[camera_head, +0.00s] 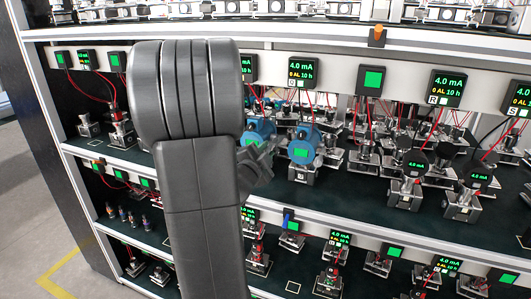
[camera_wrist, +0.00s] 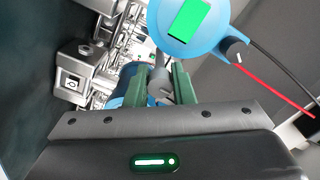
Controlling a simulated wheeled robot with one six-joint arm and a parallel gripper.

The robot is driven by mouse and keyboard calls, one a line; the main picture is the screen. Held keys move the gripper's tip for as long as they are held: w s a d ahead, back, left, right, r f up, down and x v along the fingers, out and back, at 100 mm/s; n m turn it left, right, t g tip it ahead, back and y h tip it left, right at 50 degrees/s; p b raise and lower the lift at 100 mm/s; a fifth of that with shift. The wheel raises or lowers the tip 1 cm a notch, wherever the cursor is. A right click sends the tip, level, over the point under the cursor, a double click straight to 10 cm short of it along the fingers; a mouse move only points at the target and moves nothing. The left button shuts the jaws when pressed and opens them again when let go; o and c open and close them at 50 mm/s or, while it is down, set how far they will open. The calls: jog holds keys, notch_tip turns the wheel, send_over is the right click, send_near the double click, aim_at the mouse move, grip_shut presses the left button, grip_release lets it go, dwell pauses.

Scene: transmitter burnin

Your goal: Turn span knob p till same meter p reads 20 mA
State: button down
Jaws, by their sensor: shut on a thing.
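My gripper (camera_head: 258,160) is beside the left blue transmitter (camera_head: 258,130) on the middle shelf. In the wrist view its green fingers (camera_wrist: 159,88) are shut on a small grey part, which seems to be span knob p (camera_wrist: 158,70); no label shows on it. Blue housing (camera_wrist: 132,92) shows behind the fingers. A meter (camera_head: 249,68) just right of my arm, probably meter p, is partly hidden; only the end of its reading, "mA", shows. A second blue transmitter (camera_head: 303,147) with a green screen stands to the right; a dark knob with a white mark shows on a blue housing (camera_wrist: 185,25) close by.
Meter Q (camera_head: 290,72) reads 4.0 mA and meter R (camera_head: 446,88) reads 4.0 mA. Several metal transmitters and red wires crowd the shelf to the right. Shelf edges (camera_head: 380,235) run above and below. My arm hides much of the left side.

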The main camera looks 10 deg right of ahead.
jog(key=shift+f+m+b, duration=0.2)
jog(key=shift+m+b, duration=0.1)
jog(key=shift+b, duration=0.8)
jog(key=m+b, duration=0.2)
jog(key=b, duration=0.1)
jog(key=shift+f, duration=0.1)
jog(key=shift+r+m+b, duration=0.2)
jog(key=shift+m+b, duration=1.2)
jog(key=shift+m, duration=0.1)
jog(key=c, duration=1.3)
grip_release()
jog(key=shift+o, duration=0.2)
jog(key=shift+r, duration=0.1)
jog(key=v, duration=1.3)
jog(key=shift+s+a+b, duration=0.25)
jog(key=shift+s+b, duration=0.1)
